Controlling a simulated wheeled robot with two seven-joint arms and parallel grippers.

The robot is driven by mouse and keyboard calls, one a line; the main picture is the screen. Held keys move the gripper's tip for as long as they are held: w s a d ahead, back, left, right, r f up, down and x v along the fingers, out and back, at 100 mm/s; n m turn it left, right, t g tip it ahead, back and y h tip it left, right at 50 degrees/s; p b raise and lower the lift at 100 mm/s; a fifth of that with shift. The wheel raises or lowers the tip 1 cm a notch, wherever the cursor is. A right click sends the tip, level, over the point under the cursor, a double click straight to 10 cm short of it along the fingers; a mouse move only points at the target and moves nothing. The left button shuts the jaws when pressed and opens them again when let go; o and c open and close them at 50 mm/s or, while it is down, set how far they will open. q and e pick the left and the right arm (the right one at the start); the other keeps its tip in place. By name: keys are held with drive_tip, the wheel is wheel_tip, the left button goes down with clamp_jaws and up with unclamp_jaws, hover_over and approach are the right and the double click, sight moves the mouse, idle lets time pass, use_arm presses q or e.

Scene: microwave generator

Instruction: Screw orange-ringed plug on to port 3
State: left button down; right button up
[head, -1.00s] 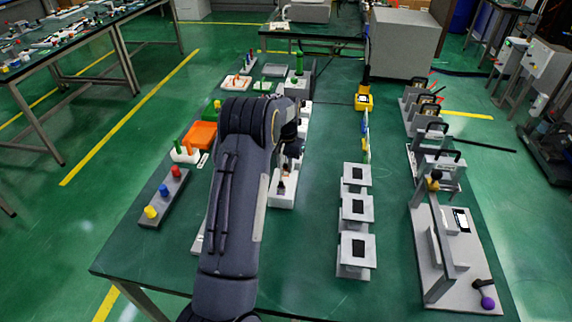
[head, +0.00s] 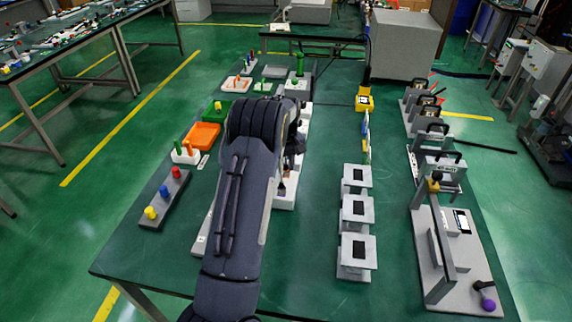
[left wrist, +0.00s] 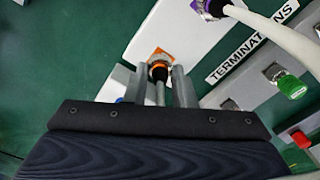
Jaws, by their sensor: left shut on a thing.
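The orange-ringed plug (left wrist: 158,71) is dark with an orange band and sits between the fingers of my left gripper (left wrist: 159,84) in the left wrist view. The fingers are shut on it. An orange square marking (left wrist: 161,54) with a metal fitting shows on the white panel (left wrist: 130,84) right at the plug's tip. I cannot tell whether the threads are engaged. No port number is readable. In the head view my left gripper (head: 293,155) is over the white unit (head: 285,201), mostly hidden by my arm.
In the wrist view a purple-ringed connector (left wrist: 210,8) with a white cable is at upper right. A TERMINATIONS label (left wrist: 252,45), a green cap (left wrist: 291,87) and a red cap (left wrist: 301,139) are to the right. Grey stands (head: 357,250) are right of my arm.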

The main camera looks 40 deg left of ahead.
sight(286, 164)
use_arm(q)
drive_tip(key=shift+n, duration=0.6)
drive_tip(key=c, duration=1.2)
unclamp_jaws()
drive_tip(key=shift+r, duration=0.15)
wheel_tip(286, 164, up, 8)
drive_tip(key=shift+f+b, duration=0.2)
drive_tip(key=shift+b, duration=0.1)
